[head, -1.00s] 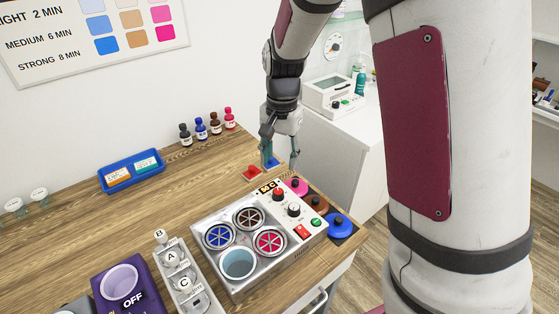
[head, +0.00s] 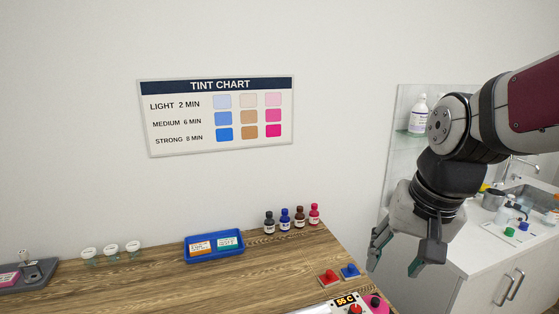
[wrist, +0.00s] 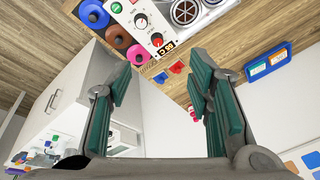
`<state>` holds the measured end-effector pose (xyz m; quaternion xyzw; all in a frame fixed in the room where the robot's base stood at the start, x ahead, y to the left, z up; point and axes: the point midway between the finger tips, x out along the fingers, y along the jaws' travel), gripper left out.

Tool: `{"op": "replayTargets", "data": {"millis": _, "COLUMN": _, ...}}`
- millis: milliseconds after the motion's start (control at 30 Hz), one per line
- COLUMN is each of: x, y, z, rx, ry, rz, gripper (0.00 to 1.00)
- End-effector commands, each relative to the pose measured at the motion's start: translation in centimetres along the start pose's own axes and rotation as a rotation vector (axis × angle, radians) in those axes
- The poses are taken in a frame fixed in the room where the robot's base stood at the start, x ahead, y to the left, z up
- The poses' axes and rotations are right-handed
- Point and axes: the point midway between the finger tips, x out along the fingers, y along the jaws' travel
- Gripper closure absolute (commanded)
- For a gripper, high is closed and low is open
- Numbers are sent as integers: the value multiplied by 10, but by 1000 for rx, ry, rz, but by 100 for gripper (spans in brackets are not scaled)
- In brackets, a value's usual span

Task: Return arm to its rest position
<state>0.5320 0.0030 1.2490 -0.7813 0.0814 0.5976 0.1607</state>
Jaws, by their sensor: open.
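My gripper (head: 400,258) hangs at the right of the head view, raised beside the wooden table's right end. Its fingers are spread with nothing between them. In the wrist view my gripper (wrist: 163,100) is open, with green pads and an empty gap. A red piece (head: 328,277) and a blue piece (head: 349,271) stand on the table's right part, to the left of my gripper and apart from it. My arm reaches in from the right edge.
The wooden table (head: 150,285) holds a blue tray (head: 214,258), several small bottles (head: 291,219) and a tinting machine (head: 345,306) at the front right. A white counter (head: 480,250) with a sink stands at the right. A tint chart (head: 216,115) hangs on the wall.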

Motion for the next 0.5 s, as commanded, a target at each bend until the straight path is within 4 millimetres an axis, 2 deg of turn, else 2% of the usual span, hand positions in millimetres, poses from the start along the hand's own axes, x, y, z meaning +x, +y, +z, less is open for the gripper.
{"op": "replayTargets", "data": {"millis": 33, "x": -13, "y": 4, "z": 11, "rx": -38, "ry": 30, "rz": -8, "gripper": 53}}
{"op": "replayTargets", "data": {"millis": 200, "x": -44, "y": 16, "z": 48, "rx": -183, "ry": 117, "rz": -9, "gripper": 53}}
{"op": "replayTargets", "data": {"millis": 333, "x": -57, "y": 25, "z": 72, "rx": -274, "ry": 172, "rz": 3, "gripper": 53}}
{"op": "replayTargets", "data": {"millis": 500, "x": -64, "y": 32, "z": 90, "rx": -346, "ry": 216, "rz": 21, "gripper": 53}}
